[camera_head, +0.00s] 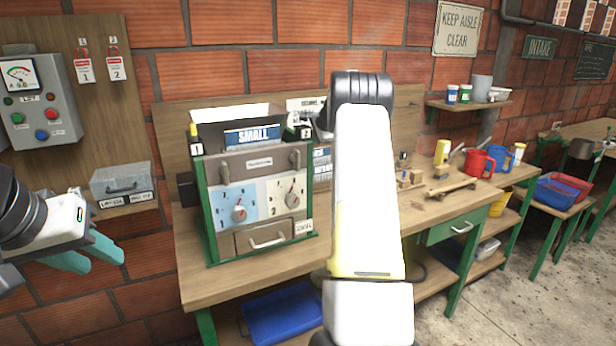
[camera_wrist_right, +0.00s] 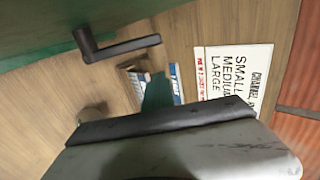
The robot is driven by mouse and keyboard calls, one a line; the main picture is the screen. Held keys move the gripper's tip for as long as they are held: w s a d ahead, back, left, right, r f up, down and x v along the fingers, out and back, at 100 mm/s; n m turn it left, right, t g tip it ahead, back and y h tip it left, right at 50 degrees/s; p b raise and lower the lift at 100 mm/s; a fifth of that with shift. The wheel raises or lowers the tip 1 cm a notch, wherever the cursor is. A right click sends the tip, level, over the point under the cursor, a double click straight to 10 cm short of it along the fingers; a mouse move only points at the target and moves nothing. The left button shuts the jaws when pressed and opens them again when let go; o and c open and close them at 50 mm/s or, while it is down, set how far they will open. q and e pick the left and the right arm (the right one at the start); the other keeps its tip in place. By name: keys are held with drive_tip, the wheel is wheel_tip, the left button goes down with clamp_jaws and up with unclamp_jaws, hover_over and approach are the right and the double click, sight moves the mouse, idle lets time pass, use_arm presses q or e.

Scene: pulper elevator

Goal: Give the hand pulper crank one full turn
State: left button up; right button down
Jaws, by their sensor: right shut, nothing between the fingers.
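The bench top (camera_head: 235,280) is bare in front of the pulper. A lettered sign (camera_wrist_right: 232,75) shows beyond my right fingers.

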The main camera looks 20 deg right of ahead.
drive_tip(key=shift+d+f, duration=0.35)
drive_tip(key=shift+w+a, duration=0.45)
drive_tip(key=shift+w, duration=0.2)
drive_tip(key=c, duration=0.8)
unclamp_jaws()
drive_tip(key=v, duration=1)
